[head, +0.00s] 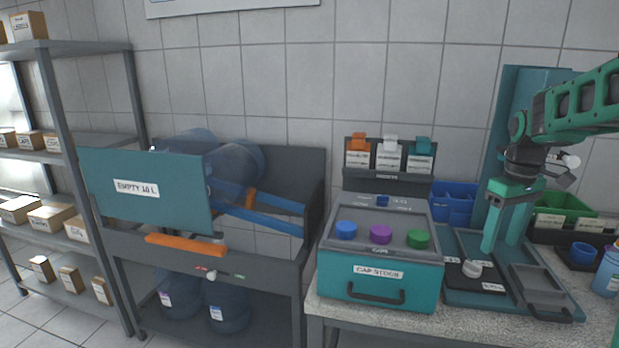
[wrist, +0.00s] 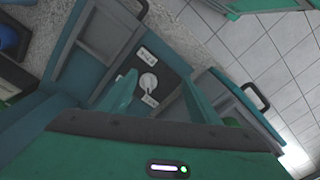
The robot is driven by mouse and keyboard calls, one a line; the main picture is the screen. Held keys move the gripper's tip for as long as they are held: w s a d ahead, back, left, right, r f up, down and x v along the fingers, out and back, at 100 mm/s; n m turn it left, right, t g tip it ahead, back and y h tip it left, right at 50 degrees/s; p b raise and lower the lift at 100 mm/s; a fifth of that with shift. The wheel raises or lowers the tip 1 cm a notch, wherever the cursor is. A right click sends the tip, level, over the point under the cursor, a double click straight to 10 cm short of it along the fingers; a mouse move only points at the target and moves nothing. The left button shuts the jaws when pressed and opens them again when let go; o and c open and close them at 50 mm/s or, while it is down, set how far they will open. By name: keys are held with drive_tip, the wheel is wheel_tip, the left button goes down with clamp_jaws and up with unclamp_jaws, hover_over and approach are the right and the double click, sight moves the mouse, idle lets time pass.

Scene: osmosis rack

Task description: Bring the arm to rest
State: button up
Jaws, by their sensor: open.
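My arm (head: 580,108) reaches in from the right in the head view. My gripper (head: 496,248) hangs pointing down above the workstation with the teal base (head: 457,238). Its two teal fingers are apart with nothing between them. In the wrist view my gripper (wrist: 160,100) is open, and a white round knob-like piece (wrist: 148,83) shows beyond the fingers on a dark plate (wrist: 165,68). The same white piece (head: 472,268) lies on the dark plate in the head view, below and left of the fingertips. The fingers look clear of it.
A teal cap stock box (head: 345,285) with blue, purple and green caps stands left of the gripper. A grey tray (head: 535,283) lies to the right. Blue bins (head: 453,203) and a green bin (head: 570,206) stand behind. A bottle rack (head: 270,262) and shelves (head: 62,100) are further left.

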drive_tip(key=s+a+f+m, duration=0.1)
drive_tip(key=s+f+m, duration=0.1)
drive_tip(key=s, duration=0.7)
drive_tip(key=s+a+f+m, duration=0.2)
drive_tip(key=s+m, duration=0.2)
drive_tip(key=s, duration=0.6)
drive_tip(key=s+a+f+m, duration=0.2)
drive_tip(key=s+m, duration=0.1)
drive_tip(key=s, duration=0.7)
drive_tip(key=shift+s+m, duration=0.2)
drive_tip(key=shift+m, duration=0.2)
drive_tip(key=shift+a, duration=0.1)
drive_tip(key=shift+w+f, duration=0.25)
drive_tip(key=shift+w, duration=0.35)
